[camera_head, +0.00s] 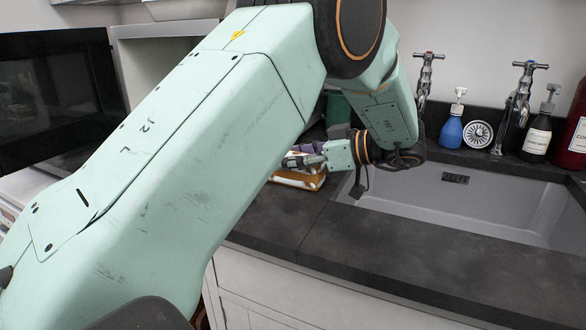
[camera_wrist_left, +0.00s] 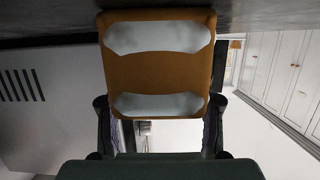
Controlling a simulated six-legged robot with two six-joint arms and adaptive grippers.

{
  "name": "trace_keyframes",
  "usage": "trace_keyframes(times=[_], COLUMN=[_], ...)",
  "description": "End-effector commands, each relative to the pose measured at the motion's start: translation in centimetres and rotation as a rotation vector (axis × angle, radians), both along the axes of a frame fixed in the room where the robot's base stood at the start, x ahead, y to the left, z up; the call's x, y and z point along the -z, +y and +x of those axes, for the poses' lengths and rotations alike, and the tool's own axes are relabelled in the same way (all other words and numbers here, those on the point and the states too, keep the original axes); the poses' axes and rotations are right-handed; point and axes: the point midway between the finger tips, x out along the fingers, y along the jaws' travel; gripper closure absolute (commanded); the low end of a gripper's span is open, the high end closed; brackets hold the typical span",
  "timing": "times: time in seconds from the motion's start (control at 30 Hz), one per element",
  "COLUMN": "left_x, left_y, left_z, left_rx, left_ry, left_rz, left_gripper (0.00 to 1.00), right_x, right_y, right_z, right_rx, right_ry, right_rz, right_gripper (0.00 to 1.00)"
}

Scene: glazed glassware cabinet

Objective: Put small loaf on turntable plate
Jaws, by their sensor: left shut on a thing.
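The small loaf (camera_wrist_left: 158,67) is brown with two whitish patches and fills the upper middle of the left wrist view. In the head view, part of it (camera_head: 300,180) shows at the counter, left of the sink. My left gripper (camera_head: 297,160) is shut on the loaf, with its fingers on either side of it in the wrist view (camera_wrist_left: 160,128). I cannot tell whether the loaf touches the counter. The turntable plate is not visible. My right gripper is not in view.
A sink (camera_head: 470,195) is set in the dark counter (camera_head: 400,255). Taps (camera_head: 515,105), a blue soap bottle (camera_head: 451,128) and dark bottles (camera_head: 537,135) stand behind it. A black glazed door (camera_head: 50,95) is at the left. My left arm hides much of the middle.

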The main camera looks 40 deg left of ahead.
Motion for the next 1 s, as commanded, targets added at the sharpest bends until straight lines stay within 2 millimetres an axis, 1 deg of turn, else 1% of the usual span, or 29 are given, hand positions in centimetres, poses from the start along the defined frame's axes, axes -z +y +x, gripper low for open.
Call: trace_keyframes(times=[0.03, 0.07, 0.47, 0.67, 0.77, 0.83, 0.97, 1.0], left_x=[0.0, 0.0, 0.0, -0.4, -1.5, -2.9, -6.2, -7.3], left_y=[0.0, 0.0, 0.0, 0.0, 0.0, 0.0, 0.0, 0.0], left_z=[0.0, 0.0, 0.0, 0.0, 0.1, 0.1, 0.1, 0.1], left_rx=[0.001, 0.001, 0.001, 0.0, 0.001, 0.001, 0.0, 0.001], left_ry=[-0.001, -0.001, -0.001, -0.002, -0.004, -0.006, -0.006, -0.008], left_rz=[-0.001, -0.001, 0.0, 0.001, 0.001, 0.001, 0.001, 0.001], left_gripper=[0.59, 0.62, 0.96, 0.96, 0.96, 0.96, 0.96, 0.96], right_x=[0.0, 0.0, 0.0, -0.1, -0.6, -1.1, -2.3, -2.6], right_y=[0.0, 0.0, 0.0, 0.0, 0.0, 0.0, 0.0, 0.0], right_z=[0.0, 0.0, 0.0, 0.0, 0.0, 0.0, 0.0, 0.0], right_rx=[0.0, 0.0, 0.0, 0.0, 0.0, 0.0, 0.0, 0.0], right_ry=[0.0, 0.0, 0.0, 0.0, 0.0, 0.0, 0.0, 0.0], right_rz=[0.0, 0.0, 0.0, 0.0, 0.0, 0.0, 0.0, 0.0], right_gripper=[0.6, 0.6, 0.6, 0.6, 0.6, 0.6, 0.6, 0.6])
